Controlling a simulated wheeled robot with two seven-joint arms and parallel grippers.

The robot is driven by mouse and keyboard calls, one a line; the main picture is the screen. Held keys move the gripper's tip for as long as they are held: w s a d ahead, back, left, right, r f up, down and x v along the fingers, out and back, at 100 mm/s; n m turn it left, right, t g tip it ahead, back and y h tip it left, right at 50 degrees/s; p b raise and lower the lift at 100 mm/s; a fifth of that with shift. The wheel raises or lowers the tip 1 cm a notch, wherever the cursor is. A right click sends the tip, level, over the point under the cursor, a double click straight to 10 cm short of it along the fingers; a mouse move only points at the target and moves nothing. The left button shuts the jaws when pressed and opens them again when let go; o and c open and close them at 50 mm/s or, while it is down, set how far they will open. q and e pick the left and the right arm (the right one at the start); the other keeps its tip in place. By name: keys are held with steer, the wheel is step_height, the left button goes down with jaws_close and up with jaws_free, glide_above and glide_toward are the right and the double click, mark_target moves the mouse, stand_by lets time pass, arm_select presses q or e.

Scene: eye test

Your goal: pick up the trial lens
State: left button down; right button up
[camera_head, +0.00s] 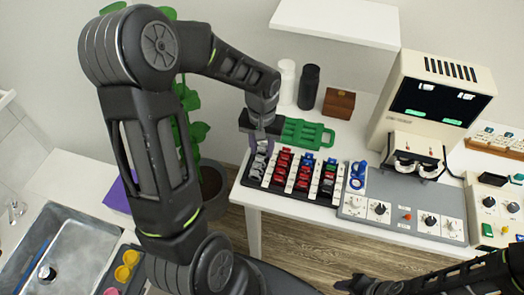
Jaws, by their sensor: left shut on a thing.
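My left gripper (261,148) points down at the back end of the leftmost, grey row. It is shut on a trial lens, which its fingers mostly hide; I cannot tell whether that lens is clear of the rack. My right gripper (358,284) is low in the picture near the bottom edge, away from the rack; its jaws are too dark and small to read.
A green tray with a handle (303,132) lies just behind the rack. A black cylinder (309,87), a white cylinder (286,82) and a brown box (339,103) stand at the back. A grey control panel (400,200) and a white instrument (425,100) stand to the right.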

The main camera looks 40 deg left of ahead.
mark_target(262, 146)
arm_select(q)
step_height(262, 146, up, 8)
steer(key=shift+r+b, duration=0.15)
steer(key=shift+b, duration=0.35)
arm_select(e)
steer(key=shift+w+f, duration=0.1)
steer(key=shift+f, duration=0.4)
